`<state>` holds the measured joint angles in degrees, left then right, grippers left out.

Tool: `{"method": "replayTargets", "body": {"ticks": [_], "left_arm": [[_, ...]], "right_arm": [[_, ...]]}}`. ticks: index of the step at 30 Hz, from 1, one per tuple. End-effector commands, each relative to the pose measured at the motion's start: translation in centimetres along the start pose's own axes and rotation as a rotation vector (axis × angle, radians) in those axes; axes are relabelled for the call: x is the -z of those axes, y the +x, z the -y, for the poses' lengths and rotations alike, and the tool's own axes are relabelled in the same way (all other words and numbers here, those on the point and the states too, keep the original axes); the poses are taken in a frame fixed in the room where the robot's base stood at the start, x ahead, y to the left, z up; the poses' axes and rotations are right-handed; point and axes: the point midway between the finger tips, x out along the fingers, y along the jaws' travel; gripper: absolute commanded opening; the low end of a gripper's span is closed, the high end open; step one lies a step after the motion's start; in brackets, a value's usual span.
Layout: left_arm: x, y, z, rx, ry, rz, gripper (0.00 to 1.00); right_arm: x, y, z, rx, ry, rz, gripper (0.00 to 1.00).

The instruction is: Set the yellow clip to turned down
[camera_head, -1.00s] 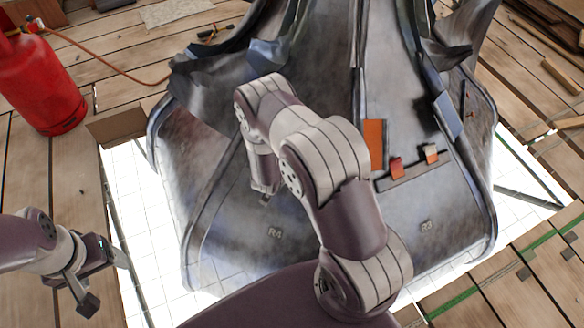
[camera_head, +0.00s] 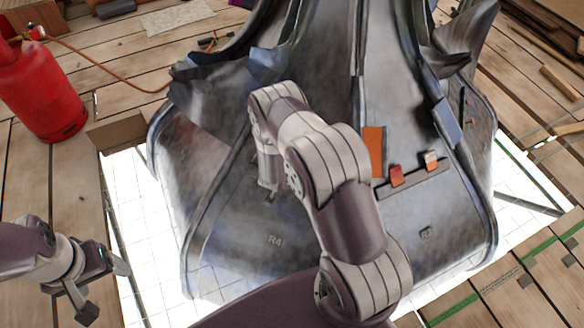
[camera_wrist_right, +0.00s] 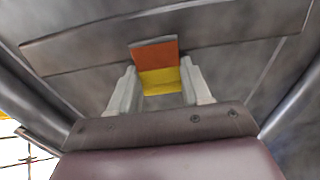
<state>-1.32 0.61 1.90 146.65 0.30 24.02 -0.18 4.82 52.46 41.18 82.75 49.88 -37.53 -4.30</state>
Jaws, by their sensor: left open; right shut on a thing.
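The yellow clip (camera_wrist_right: 160,82) shows in the right wrist view, with a yellow lower face and an orange upper flap (camera_wrist_right: 155,54) that stands up in front of a grey metal strip. My right gripper (camera_wrist_right: 160,90) is shut on the clip, one pale finger at each side. In the head view my right gripper (camera_head: 269,194) hangs low at the left of its arm, over the grey panel marked R4, and no clip can be made out there. My left gripper (camera_head: 104,286) is open and empty at the lower left, away from the spire.
The grey metal spire (camera_head: 330,60) fills the middle. A rail (camera_head: 412,182) on its right face carries a red clip (camera_head: 396,175) and a cream-topped clip (camera_head: 430,160), beside an orange plate (camera_head: 373,150). A red gas cylinder (camera_head: 40,92) stands on planks at the left.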

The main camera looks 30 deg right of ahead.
Motion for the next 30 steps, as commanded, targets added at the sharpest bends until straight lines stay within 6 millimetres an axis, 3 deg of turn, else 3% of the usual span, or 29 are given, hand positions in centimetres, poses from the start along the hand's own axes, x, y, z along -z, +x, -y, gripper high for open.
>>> {"method": "replayTargets", "body": {"ticks": [5, 6, 7, 8, 17, 20, 30], "left_arm": [[-0.1, 0.2, 0.0, 0.000, 0.000, 0.001, 0.73], [-0.1, 0.2, 0.0, 0.000, 0.000, 0.001, 0.73], [-0.1, 0.2, 0.0, 0.000, 0.000, 0.001, 0.73], [-0.1, 0.2, 0.0, 0.000, 0.000, 0.001, 0.73], [0.0, -0.1, 0.0, 0.000, 0.000, 0.001, 0.73], [0.1, -1.2, 0.0, 0.000, 0.000, 0.001, 0.73], [0.6, -5.1, 0.0, 0.000, 0.000, 0.001, 0.73]], "right_arm": [[-0.1, 0.1, 0.0, 0.000, 0.000, -0.002, 0.17], [-0.1, 0.1, 0.0, 0.000, 0.000, -0.002, 0.61], [-0.1, 0.1, 0.0, 0.000, 0.000, -0.002, 0.70], [-0.1, 0.1, 0.0, 0.000, 0.000, -0.002, 0.73], [0.1, -0.3, 0.0, 0.000, -0.001, -0.003, 0.73], [0.3, -2.1, 0.1, 0.002, -0.001, -0.003, 0.73], [0.3, -10.8, 0.1, 0.002, -0.003, -0.003, 0.73]]}}
